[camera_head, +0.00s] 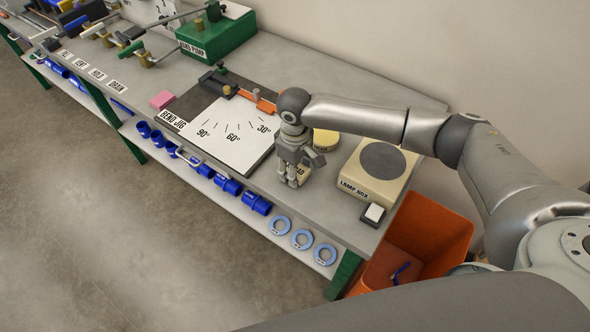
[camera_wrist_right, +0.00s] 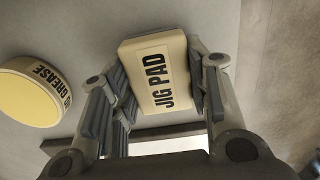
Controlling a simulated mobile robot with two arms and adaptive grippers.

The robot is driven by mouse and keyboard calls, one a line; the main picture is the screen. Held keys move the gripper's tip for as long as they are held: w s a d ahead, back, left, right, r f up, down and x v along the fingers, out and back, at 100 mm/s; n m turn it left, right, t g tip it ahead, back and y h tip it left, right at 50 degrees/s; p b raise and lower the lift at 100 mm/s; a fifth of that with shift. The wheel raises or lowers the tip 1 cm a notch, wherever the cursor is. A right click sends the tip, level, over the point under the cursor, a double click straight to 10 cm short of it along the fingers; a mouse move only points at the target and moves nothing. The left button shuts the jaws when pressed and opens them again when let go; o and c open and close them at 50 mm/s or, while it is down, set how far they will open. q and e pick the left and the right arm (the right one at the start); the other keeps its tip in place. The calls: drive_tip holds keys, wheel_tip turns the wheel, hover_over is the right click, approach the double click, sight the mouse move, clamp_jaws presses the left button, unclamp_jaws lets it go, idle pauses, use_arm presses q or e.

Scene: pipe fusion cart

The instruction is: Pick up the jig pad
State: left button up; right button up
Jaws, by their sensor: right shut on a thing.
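The jig pad (camera_wrist_right: 154,72) is a small cream block with a "JIG PAD" label, seen between the fingers in the right wrist view. My right gripper (camera_wrist_right: 163,95) is shut on it, one finger against each side. In the head view the right gripper (camera_head: 292,180) is over the bench, just right of the bend jig board (camera_head: 240,135), and it hides most of the pad (camera_head: 301,171). I cannot tell whether the pad touches the bench. My left gripper is not in view.
A yellow grease tin (camera_head: 326,139) stands close behind the gripper. The lamp box (camera_head: 362,187) and a small switch (camera_head: 373,214) are to the right. An orange bin (camera_head: 440,225) stands past the bench end. Blue fittings and rings (camera_head: 302,239) lie on the lower shelf.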

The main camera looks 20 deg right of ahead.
drive_tip(key=shift+r, duration=0.45)
drive_tip(key=s+r+b, duration=0.3)
drive_tip(key=s+r, duration=0.8)
drive_tip(key=s, duration=0.3)
drive_tip(key=shift+a+r, duration=0.25)
drive_tip(key=shift+a, duration=0.05)
drive_tip(key=o, duration=0.4)
drive_tip(key=c, duration=0.3)
